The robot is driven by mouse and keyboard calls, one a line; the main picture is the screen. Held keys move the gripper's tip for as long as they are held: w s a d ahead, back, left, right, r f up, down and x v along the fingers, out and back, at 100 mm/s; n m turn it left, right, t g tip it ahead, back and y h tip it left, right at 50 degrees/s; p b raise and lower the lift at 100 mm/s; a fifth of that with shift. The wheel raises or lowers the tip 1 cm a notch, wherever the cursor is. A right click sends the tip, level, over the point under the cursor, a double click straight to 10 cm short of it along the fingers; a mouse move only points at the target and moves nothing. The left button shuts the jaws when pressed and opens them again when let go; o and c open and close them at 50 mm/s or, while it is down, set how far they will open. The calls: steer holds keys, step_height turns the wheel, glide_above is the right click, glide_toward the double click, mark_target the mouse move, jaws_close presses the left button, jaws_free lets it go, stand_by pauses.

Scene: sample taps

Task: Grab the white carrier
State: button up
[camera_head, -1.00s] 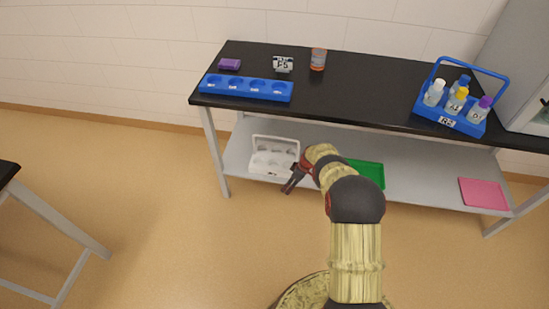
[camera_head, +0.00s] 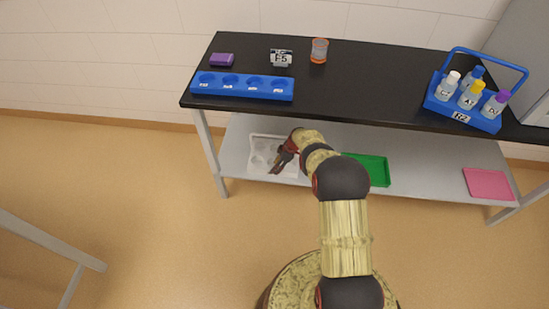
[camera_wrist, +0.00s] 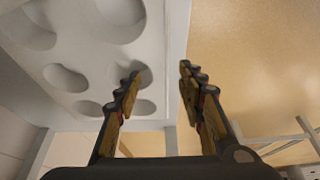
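The white carrier (camera_head: 259,148) sits on the lower grey shelf of the bench, towards its left end. My gripper (camera_head: 274,170) is in front of its right part in the head view and hides some of it. In the wrist view the white carrier (camera_wrist: 90,55) fills the upper left, with several round holes. My gripper (camera_wrist: 160,72) is open and empty there. Its left fingertip overlaps the carrier's face and its right fingertip lies near the carrier's right edge. I cannot tell whether either finger touches it.
A green tray (camera_head: 376,170) and a pink tray (camera_head: 488,184) lie on the same shelf (camera_head: 425,182). The black bench top (camera_head: 365,85) overhangs it, bearing a blue rack (camera_head: 243,94) and a blue bottle carrier (camera_head: 435,101). The floor in front is clear.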

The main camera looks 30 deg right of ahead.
steer(key=b+x, duration=0.2)
steer(key=x, duration=0.2)
steer(key=shift+f, duration=0.35)
steer(key=shift+r, duration=0.1)
steer(key=shift+c, duration=0.6)
jaws_close()
